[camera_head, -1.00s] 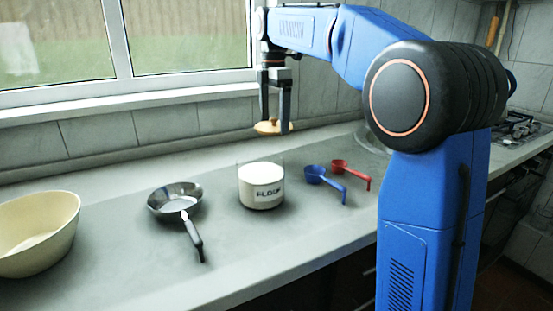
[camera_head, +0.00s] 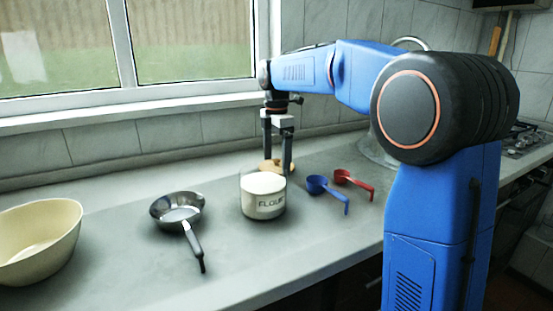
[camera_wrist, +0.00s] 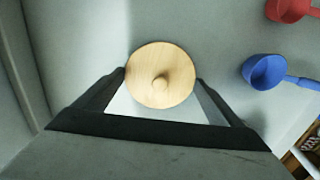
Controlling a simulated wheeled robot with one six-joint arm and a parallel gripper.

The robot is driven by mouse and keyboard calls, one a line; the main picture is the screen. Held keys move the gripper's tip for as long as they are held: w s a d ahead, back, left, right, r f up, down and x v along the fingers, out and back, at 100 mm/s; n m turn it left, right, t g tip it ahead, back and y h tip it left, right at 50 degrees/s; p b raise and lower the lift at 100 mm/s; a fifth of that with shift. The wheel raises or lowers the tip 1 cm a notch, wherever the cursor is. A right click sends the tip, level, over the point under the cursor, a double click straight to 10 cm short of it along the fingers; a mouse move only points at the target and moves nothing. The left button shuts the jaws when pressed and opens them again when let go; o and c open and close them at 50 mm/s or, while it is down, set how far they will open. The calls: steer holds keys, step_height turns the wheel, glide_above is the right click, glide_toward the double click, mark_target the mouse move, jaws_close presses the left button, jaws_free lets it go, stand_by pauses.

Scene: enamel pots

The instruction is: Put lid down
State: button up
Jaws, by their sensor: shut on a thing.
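The round wooden lid (camera_head: 267,165) with a small central knob is held low behind the flour jar, close to the counter. I cannot tell whether its underside touches the counter. In the wrist view the lid (camera_wrist: 176,62) shows face on, with its knob towards the camera. My gripper (camera_head: 277,168) points down and is shut on the lid, with one finger at each side of it. The flour jar (camera_head: 263,208) stands upright and open on the counter, with white flour inside, just in front of the lid. It partly hides the lid's lower front.
A blue measuring scoop (camera_head: 318,185) and a red one (camera_head: 345,177) lie right of the jar. A frying pan (camera_head: 178,211) and a cream bowl (camera_head: 38,240) stand to the left. The tiled wall (camera_head: 180,135) is behind. Counter between pan and wall is clear.

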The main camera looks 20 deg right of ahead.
mark_target(277, 159)
steer(key=shift+f, duration=0.1)
steer(key=o, duration=0.8)
step_height(277, 159, up, 12)
steer(key=shift+r, duration=0.15)
steer(key=shift+s, duration=0.1)
